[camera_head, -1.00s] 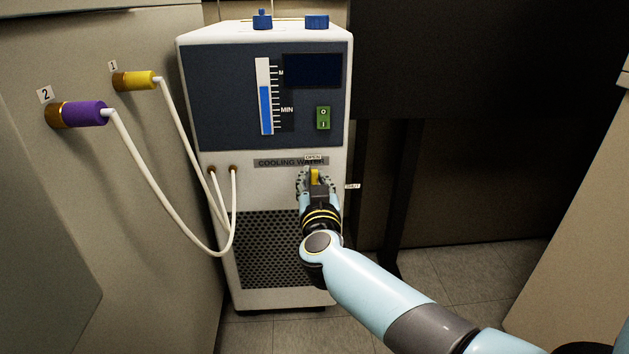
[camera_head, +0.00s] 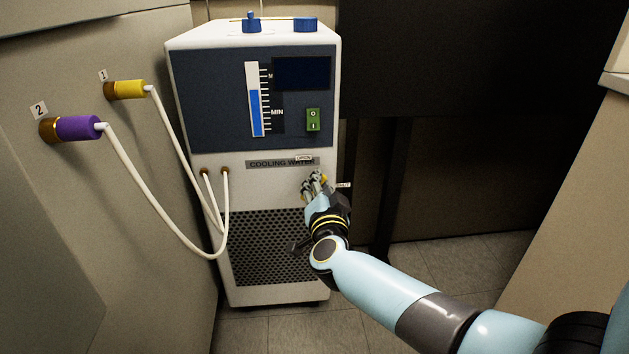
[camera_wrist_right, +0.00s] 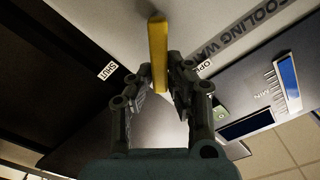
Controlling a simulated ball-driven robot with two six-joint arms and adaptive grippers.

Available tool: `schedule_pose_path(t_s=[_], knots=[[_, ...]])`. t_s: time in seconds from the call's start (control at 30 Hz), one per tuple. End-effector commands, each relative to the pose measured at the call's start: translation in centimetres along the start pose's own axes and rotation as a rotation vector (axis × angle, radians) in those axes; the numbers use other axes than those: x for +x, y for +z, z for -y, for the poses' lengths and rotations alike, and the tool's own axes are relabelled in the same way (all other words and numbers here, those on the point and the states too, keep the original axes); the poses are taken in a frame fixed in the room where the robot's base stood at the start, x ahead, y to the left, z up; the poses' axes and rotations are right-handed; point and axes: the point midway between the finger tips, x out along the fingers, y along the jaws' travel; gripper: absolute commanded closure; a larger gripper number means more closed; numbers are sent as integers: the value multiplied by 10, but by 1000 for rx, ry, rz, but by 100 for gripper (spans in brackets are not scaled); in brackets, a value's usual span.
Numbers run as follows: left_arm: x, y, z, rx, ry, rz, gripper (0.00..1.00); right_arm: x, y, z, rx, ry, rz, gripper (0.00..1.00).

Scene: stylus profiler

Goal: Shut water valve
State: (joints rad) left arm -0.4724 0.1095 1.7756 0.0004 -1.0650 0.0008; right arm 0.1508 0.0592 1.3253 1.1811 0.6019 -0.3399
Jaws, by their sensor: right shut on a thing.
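The white cooling unit (camera_head: 276,182) stands ahead, with a "COOLING WATER" label on its front. In the right wrist view the yellow valve handle (camera_wrist_right: 158,45) is a slim bar between the fingers of my right gripper (camera_wrist_right: 161,76), which is shut on it. In the head view my right gripper (camera_head: 315,181) is at the valve and hides most of it. An OPEN tag (camera_wrist_right: 205,66) and a SHUT tag (camera_wrist_right: 107,71) sit on either side of the handle in the wrist view. The handle's exact angle is hard to tell. My left gripper is not in view.
White hoses run from the unit to a yellow connector (camera_head: 128,89) and a purple connector (camera_head: 78,128) on the left wall. A green switch (camera_head: 313,119) is above the valve. A dark panel (camera_head: 440,130) stands to the right, with bare floor below.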

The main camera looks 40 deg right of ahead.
Motion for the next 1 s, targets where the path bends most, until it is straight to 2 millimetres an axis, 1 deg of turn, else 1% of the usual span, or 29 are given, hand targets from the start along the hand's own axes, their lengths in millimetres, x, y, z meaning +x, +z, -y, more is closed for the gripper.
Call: schedule_pose_path(t_s=[0.17, 0.47, 0.6, 0.8, 1.0], knots=[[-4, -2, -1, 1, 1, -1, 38, -1, 2, -10, 164, 2, 2, 100], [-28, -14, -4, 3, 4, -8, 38, -1, 8, -24, 449, 4, 2, 100], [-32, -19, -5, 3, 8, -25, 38, -1, 11, -29, 572, 4, 2, 100], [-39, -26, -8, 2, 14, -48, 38, -1, 14, -34, 718, 4, 2, 100], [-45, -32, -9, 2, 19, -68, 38, -1, 17, -37, 817, 4, 2, 100]])
